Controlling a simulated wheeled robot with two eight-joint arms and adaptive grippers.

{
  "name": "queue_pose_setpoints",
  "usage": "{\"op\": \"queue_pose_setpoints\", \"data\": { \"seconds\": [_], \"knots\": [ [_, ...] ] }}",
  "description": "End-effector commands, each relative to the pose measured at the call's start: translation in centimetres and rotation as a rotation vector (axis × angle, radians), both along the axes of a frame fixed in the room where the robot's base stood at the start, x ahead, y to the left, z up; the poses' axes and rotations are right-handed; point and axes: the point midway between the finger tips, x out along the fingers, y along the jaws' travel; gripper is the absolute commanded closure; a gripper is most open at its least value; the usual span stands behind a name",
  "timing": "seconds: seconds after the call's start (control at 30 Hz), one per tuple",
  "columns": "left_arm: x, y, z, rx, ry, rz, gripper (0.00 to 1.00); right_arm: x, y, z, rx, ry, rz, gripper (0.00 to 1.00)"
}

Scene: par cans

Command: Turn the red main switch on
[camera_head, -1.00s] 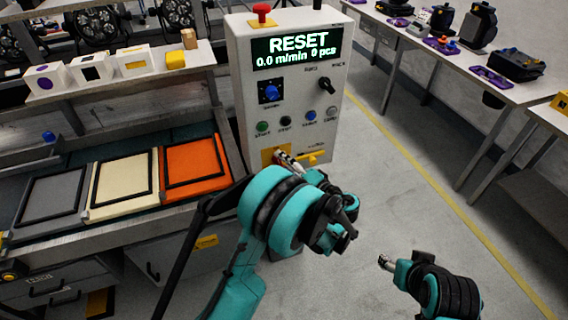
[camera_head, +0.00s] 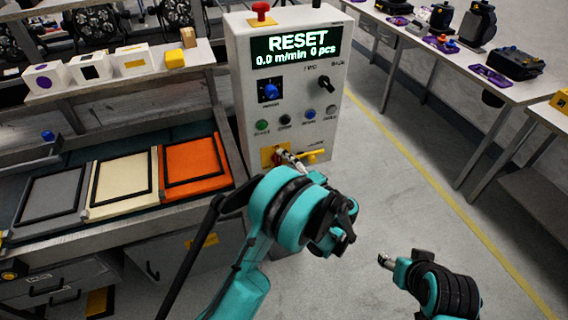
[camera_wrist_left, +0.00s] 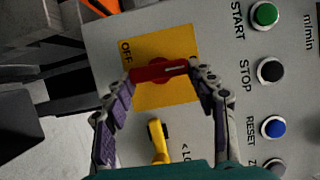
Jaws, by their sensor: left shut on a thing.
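The red main switch (camera_wrist_left: 160,71) is a red rotary handle on a yellow plate (camera_wrist_left: 150,99) on the front of the control cabinet. In the left wrist view the handle lies crosswise, with "OFF" printed by its left end; the lettering at the other end is mostly hidden by a finger. My left gripper (camera_wrist_left: 162,77) is shut on the handle, one finger at each end. In the head view the left gripper (camera_head: 289,159) is at the cabinet's lower front and covers most of the switch. My right gripper (camera_head: 384,261) is away from the cabinet; its jaws are too small to judge.
The cabinet (camera_head: 240,80) shows "RESET" on its display (camera_head: 297,47). A yellow handle (camera_wrist_left: 158,140) sits close to the switch. Green (camera_wrist_left: 265,14), black (camera_wrist_left: 270,69) and blue (camera_wrist_left: 273,127) buttons are nearby. A tray bench (camera_head: 125,215) stands left; the floor at right is clear.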

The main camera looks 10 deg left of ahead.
Motion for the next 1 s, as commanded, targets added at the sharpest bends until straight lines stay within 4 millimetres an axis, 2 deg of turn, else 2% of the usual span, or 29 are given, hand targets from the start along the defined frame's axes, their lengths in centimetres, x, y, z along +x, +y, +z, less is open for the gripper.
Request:
{"op": "queue_pose_setpoints", "data": {
  "seconds": [0.03, 0.1, 0.47, 0.8, 1.0],
  "knots": [
    [0.0, 0.0, 0.0, 0.0, 0.001, -0.001, 0.36, 0.0, 0.0, 0.0, 0.0, 0.0, 0.0, 0.44],
    [0.0, 0.0, 0.0, 0.001, 0.001, -0.001, 0.22, 0.0, 0.0, 0.0, 0.0, 0.0, 0.0, 0.44],
    [-0.2, -0.4, 0.0, 0.0, 0.0, -0.001, 0.22, 0.0, 0.0, 0.0, 0.0, 0.0, 0.0, 0.44],
    [-3.2, -5.0, -0.1, 0.0, 0.0, -0.003, 0.22, 0.0, 0.0, 0.0, 0.0, 0.0, 0.0, 0.44],
    [-4.1, -6.2, -0.1, 0.001, 0.001, -0.001, 0.22, 0.0, 0.0, 0.0, 0.0, 0.0, 0.0, 0.44]
  ]
}}
